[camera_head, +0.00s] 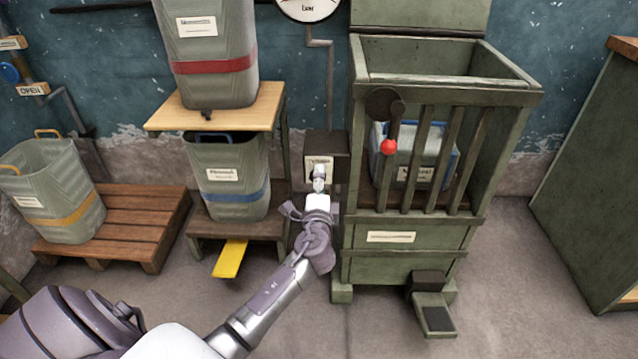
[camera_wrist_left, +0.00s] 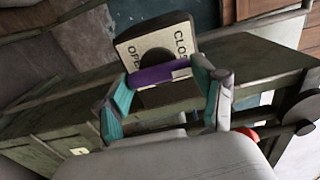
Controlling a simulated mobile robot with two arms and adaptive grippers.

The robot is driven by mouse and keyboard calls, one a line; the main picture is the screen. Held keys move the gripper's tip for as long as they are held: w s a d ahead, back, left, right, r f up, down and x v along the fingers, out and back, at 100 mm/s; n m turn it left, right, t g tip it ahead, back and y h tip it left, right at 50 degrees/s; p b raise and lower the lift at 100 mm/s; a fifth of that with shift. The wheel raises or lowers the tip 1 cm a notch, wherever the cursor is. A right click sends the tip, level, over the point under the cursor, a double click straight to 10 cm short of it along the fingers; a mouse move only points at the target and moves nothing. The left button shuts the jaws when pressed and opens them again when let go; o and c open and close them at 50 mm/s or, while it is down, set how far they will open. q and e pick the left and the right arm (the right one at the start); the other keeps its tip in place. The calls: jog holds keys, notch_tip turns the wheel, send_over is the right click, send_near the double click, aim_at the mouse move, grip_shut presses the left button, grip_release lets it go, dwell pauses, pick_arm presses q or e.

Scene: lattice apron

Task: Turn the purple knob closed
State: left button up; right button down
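The purple knob (camera_wrist_left: 158,74) shows in the left wrist view as a bar across a dark hub. Behind it is a pale plate (camera_wrist_left: 150,42) lettered OPEN on the left and CLOSED on the right, the latter partly hidden. My left gripper (camera_wrist_left: 168,72) has its two teal-padded fingers spread wide, one at each end of the bar. A light strip shows between the bar and the right finger; contact at the left end is unclear. In the head view my left gripper (camera_head: 319,178) is in front of the plate (camera_head: 319,162) and hides the knob.
A green slatted cabinet (camera_head: 430,238) with a red ball-ended lever (camera_head: 388,147) stands right of the gripper. A wooden stand with bins (camera_head: 228,175) and a yellow pedal (camera_head: 230,258) are on the left. Bare floor lies at lower right.

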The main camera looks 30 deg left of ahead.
pick_arm(q)
jog(key=o, duration=0.4)
jog(key=shift+s+d, duration=0.1)
jog(key=v, duration=1.1)
jog(key=shift+s+d, duration=0.1)
jog(key=shift+s, duration=0.3)
